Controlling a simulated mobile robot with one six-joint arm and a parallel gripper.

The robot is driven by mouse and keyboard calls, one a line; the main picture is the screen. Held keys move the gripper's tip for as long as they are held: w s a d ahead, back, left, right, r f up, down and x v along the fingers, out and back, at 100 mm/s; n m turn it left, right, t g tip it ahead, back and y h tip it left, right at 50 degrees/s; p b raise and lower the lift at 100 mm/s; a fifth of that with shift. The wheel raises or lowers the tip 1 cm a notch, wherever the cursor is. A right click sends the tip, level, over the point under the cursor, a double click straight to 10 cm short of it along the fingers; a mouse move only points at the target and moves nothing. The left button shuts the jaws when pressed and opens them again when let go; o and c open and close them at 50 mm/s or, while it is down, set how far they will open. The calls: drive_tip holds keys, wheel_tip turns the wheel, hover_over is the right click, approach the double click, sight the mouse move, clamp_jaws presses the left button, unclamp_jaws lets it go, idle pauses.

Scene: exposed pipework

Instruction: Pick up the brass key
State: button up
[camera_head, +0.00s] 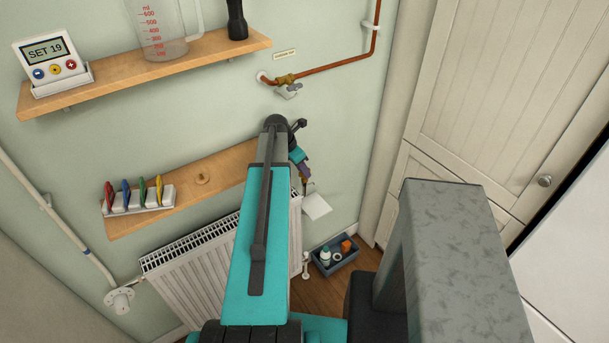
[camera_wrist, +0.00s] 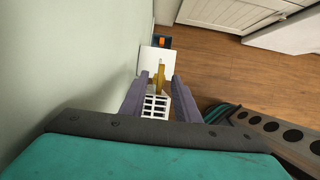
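The brass key (camera_wrist: 160,76) shows in the wrist view as a narrow yellow-brown piece between the two purple-grey fingers of my gripper (camera_wrist: 160,80). A gap shows on each side of it, so the fingers look open around it and not closed on it. In the head view my gripper (camera_head: 304,172) points down beside the right end of the lower shelf, and a small brassy piece shows at its tips. The key's support and exact depth cannot be told. A white square plate (camera_head: 317,206) lies below and beyond it.
A white radiator (camera_head: 200,270) stands below. A grey bin (camera_head: 336,258) with small items is on the floor. A copper pipe with a brass valve (camera_head: 285,79) runs above; white cupboards (camera_head: 500,90) are right.

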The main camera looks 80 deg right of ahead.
clamp_jaws()
drive_tip(key=shift+r, duration=0.25)
drive_tip(key=shift+r+b, duration=0.9)
drive_tip(key=shift+r, duration=0.55)
drive_tip(key=s+a+b, duration=0.6)
drive_tip(key=s+a, duration=0.5)
drive_tip(key=shift+a+f+b, duration=0.15)
drive_tip(key=shift+a+b, duration=0.1)
drive_tip(key=shift+b, duration=0.05)
drive_tip(key=b, duration=0.3)
drive_tip(key=shift+s+a, duration=0.2)
drive_tip(key=shift+s, duration=0.05)
drive_tip(key=a+b, duration=0.1)
drive_tip(key=b, duration=0.4)
drive_tip(key=shift+s, duration=0.3)
